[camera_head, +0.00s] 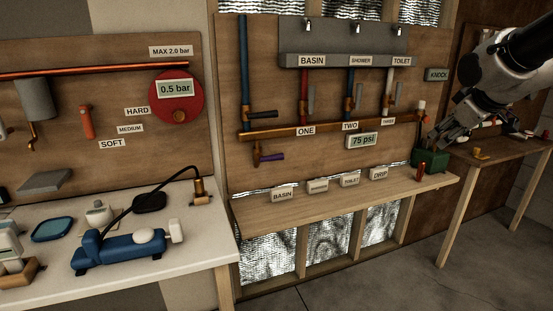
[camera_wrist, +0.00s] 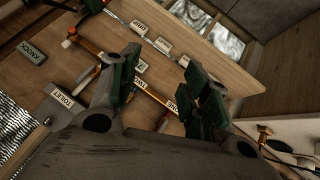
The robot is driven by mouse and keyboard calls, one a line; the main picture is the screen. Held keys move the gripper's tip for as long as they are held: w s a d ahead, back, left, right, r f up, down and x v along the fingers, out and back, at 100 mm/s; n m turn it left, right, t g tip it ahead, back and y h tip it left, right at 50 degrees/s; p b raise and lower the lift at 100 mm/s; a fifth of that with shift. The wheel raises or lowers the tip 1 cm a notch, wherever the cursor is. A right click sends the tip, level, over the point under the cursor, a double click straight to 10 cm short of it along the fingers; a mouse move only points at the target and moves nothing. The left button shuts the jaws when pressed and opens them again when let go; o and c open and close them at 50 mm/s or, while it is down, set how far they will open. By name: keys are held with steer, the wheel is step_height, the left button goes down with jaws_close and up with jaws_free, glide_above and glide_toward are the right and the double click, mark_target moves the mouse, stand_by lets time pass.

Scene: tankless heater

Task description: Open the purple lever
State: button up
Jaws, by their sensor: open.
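A narrow wooden shelf (camera_head: 340,199) with several label blocks runs below the pipe. Black-handled (camera_head: 263,114) and grey levers hang above the pipe. A white table (camera_head: 185,246) stands left.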

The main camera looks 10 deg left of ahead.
steer(key=w+a+f+n+t+y, duration=0.25)
steer(key=w+a+f+n, duration=0.2)
steer(key=w+a, duration=0.65)
steer(key=w+a+f+n+t+y, duration=0.1)
steer(key=w+a+f+n+y, duration=0.2)
steer(key=w+a+n, duration=0.55)
steer(key=n+y, duration=0.9)
steer(key=y, duration=0.1)
glide_toward(280, 159)
steer(key=x, duration=0.4)
steer(key=shift+d+r+g, duration=0.15)
steer(key=shift+g, duration=0.1)
steer(key=shift+w+a, duration=0.1)
steer(key=shift+a, duration=0.2)
steer(key=x, duration=0.7)
steer(key=shift+w+a, duration=0.1)
steer(key=shift+c, duration=0.5)
jaws_close()
